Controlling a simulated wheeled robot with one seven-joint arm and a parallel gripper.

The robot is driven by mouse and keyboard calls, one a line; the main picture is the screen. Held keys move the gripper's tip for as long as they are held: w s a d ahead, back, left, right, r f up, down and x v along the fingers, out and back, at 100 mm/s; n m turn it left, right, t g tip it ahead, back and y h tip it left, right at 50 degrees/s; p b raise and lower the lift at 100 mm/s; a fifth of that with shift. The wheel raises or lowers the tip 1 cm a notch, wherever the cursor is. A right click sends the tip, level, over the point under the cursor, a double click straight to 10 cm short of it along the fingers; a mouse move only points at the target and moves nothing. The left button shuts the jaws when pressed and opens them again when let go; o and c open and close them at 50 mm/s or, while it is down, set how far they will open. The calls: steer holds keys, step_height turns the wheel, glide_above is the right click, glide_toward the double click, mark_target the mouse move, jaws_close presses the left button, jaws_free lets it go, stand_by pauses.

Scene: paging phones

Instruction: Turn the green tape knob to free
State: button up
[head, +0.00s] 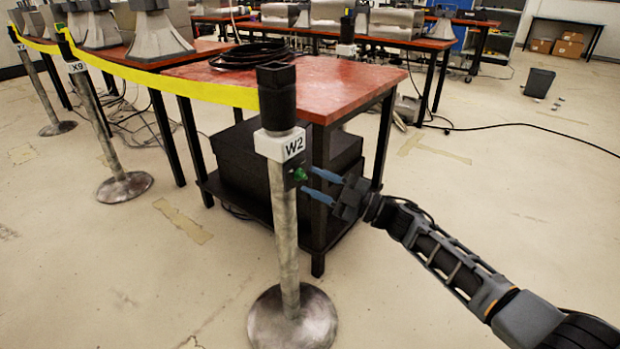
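The green tape knob (300,174) is a small green piece on a dark plate on the right side of the post labelled W2 (285,235). My gripper (312,182) comes from the right with its two blue fingers apart, one above the other. The fingertips are close to the knob, at about its height, with the lower tip a little below it. I cannot tell whether they touch the knob or the post. A yellow tape (165,82) runs from the top of the W2 post to the left.
A red-topped table (345,88) with a black box (240,165) on its lower shelf stands just behind the post and gripper. The post's round metal base (325,325) rests on the floor. Another post, X9 (95,115), stands at left. The floor at right is mostly clear.

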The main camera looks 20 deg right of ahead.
steer(key=v, duration=0.5)
steer(key=shift+s+d+f+p, duration=0.15)
steer(key=shift+s+d+p, duration=0.1)
steer(key=shift+p, duration=0.15)
steer(key=s+a+r+m+t+h, duration=0.2)
steer(key=s+a+m+t+h, duration=0.3)
steer(key=a, duration=0.4)
steer(key=s+a+r+m+t+h, duration=0.1)
steer(key=s+a+m+t+h, duration=0.25)
steer(key=s+a+m, duration=0.4)
steer(key=s+d+f+m+g+h, duration=0.2)
steer(key=s+m+g+h, duration=0.15)
steer(key=s, duration=1.15)
steer(key=s+d+f+m+g+h, duration=0.15)
steer(key=s+m+h, duration=0.3)
steer(key=s, duration=0.95)
steer(key=s+d+r+n+g+y+p, duration=0.1)
steer(key=s+d+r+g, duration=0.1)
steer(key=s+d, duration=0.15)
steer(key=s+d+r+n+g, duration=0.1)
steer(key=s+d+r, duration=0.15)
steer(key=s, duration=0.25)
step_height(320, 180, up, 19)
steer(key=p, duration=1.8)
steer(key=shift+a+p, duration=0.25)
steer(key=shift+p, duration=0.1)
